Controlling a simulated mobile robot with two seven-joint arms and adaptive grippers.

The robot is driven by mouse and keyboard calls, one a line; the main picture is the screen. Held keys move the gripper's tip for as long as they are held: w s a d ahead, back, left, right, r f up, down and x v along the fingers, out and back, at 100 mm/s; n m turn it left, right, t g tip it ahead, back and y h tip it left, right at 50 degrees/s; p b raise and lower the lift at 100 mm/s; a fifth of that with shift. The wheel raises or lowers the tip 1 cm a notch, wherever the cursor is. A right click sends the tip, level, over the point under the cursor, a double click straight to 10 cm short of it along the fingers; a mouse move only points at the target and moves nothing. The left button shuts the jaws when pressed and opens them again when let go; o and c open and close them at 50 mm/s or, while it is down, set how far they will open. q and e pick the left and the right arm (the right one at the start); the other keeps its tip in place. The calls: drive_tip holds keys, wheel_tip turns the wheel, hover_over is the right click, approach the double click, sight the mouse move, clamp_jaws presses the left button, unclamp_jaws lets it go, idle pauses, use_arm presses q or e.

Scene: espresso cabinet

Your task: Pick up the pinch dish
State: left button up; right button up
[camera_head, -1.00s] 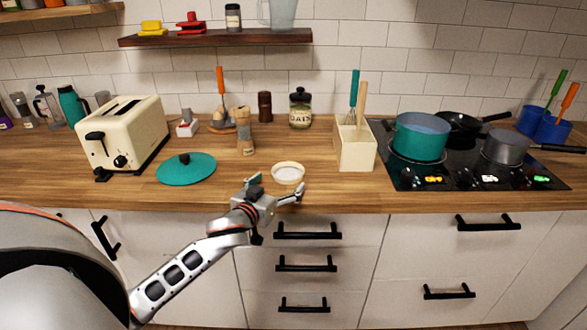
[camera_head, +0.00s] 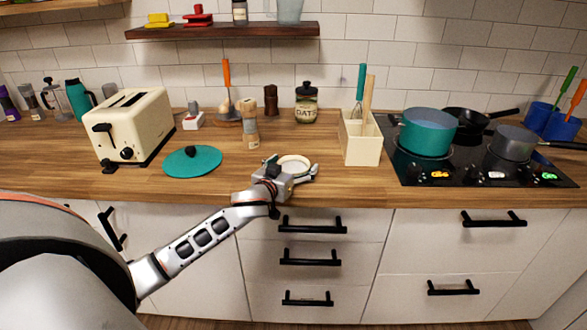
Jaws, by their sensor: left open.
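The pinch dish (camera_head: 294,161) is a small, round, cream-white dish on the wooden counter near its front edge. My left gripper (camera_head: 293,170) comes in from the lower left and is at the near side of the dish. Its fingers are open, one toward the left of the dish and one toward the right. The gripper hides the near part of the dish, and I cannot tell whether a finger touches it. My right gripper is out of view.
A teal lid (camera_head: 192,162) lies left of the dish, with a cream toaster (camera_head: 130,128) beyond it. A wooden grinder (camera_head: 250,125) stands behind the dish. A utensil box (camera_head: 361,140) and a cooktop (camera_head: 470,165) with pots are to the right.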

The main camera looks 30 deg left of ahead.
use_arm(q)
drive_tip(key=c, duration=1.4)
drive_tip(key=shift+o, duration=0.2)
drive_tip(key=shift+r, duration=0.1)
